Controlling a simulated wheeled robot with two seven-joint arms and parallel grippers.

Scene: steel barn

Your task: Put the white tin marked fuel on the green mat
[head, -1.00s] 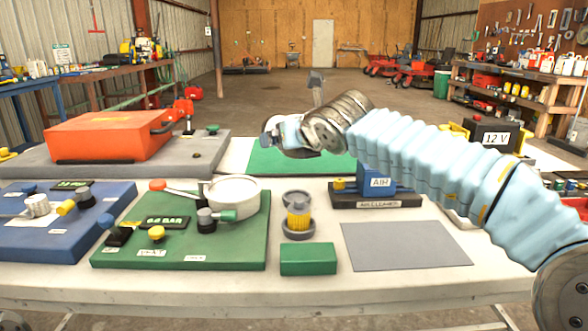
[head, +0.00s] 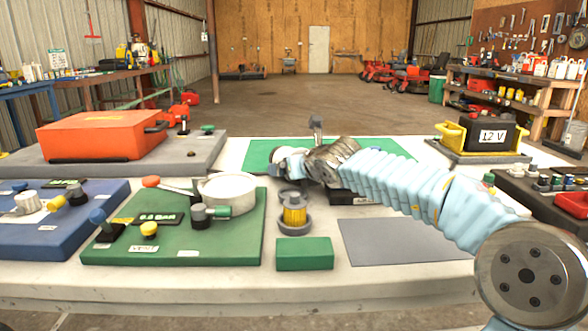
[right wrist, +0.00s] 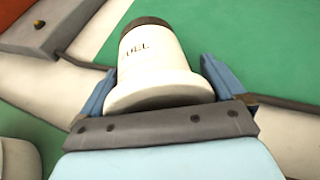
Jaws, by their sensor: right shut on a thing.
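The white tin marked fuel (right wrist: 155,62) shows in the right wrist view between the blue fingers of my right gripper (right wrist: 160,75). It has a dark brown end and a wide white rim; the letters "UEL" show. My right gripper is shut on it. In the head view, my right gripper (head: 284,160) is at the near left part of the green mat (head: 256,156), and I cannot make out the tin there. In the right wrist view the mat (right wrist: 265,50) spreads behind and right of the tin. Whether the tin touches the mat is unclear. My left gripper is out of view.
A green panel (head: 110,255) with a round white part is at front left. A glass-like cup with a yellow filter (head: 294,215), a green block (head: 304,253) and a grey mat (head: 400,245) lie nearer. A yellow tray with a 12 V battery (head: 492,135) is at right.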

